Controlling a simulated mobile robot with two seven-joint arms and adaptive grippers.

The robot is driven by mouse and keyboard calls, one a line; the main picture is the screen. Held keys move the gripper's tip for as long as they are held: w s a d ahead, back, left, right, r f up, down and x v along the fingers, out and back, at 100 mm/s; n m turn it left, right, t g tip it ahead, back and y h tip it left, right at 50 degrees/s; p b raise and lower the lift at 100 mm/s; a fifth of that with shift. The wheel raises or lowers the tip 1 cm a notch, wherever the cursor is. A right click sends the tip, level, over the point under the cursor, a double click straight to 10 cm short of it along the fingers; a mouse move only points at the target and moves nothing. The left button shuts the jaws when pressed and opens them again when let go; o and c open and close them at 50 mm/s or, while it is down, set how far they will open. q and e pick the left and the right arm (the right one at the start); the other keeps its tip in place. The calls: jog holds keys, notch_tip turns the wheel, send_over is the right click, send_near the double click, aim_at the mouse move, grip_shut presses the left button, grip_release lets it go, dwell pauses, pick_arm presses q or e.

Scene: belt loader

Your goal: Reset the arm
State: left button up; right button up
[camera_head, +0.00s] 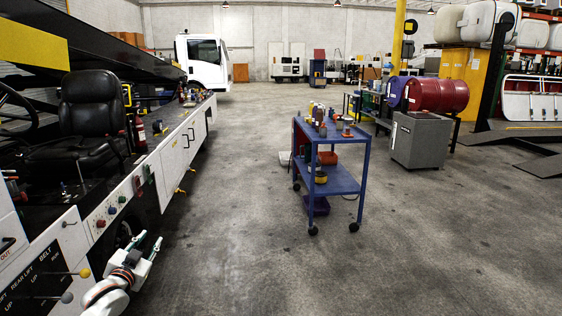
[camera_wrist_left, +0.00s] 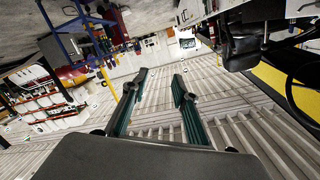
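My left arm comes in at the lower left of the head view, beside the belt loader's control panel (camera_head: 105,212). My left gripper (camera_head: 146,246) is in front of the panel's lower edge, close to the white side of the loader. In the left wrist view its two green fingers (camera_wrist_left: 163,88) stand apart with nothing between them, so it is open and empty. Levers with a yellow knob (camera_head: 84,272) and a grey knob (camera_head: 67,297) stick out near the gripper. I cannot tell whether it touches the loader. My right gripper is not in view.
A blue cart (camera_head: 338,180) with bottles and cans stands on the floor to the right. A grey cabinet (camera_head: 419,140) and a red drum (camera_head: 437,96) are behind it. The black seat (camera_head: 90,110) is on the loader. The concrete floor between loader and cart is clear.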

pick_arm(q)
jog(key=s+d+f+g+h, duration=0.1)
jog(key=s+d+f+g, duration=0.1)
jog(key=s+d+f, duration=0.5)
jog(key=s+d+f+g+h, duration=0.1)
jog(key=s+d+f, duration=0.3)
jog(key=s+f, duration=0.75)
jog(key=s+d+f+g, duration=0.1)
jog(key=s+d+f, duration=0.2)
jog(key=s, duration=0.5)
jog(key=s+d+f+g+h, duration=0.1)
jog(key=s+d+f, duration=0.2)
jog(key=s, duration=0.6)
jog(key=s+d+f+g, duration=0.1)
jog(key=s+d+f, duration=0.2)
jog(key=s, duration=0.5)
jog(key=shift+s+d+n+h, duration=0.2)
jog(key=shift+s+n+h, duration=0.1)
jog(key=shift+h, duration=0.1)
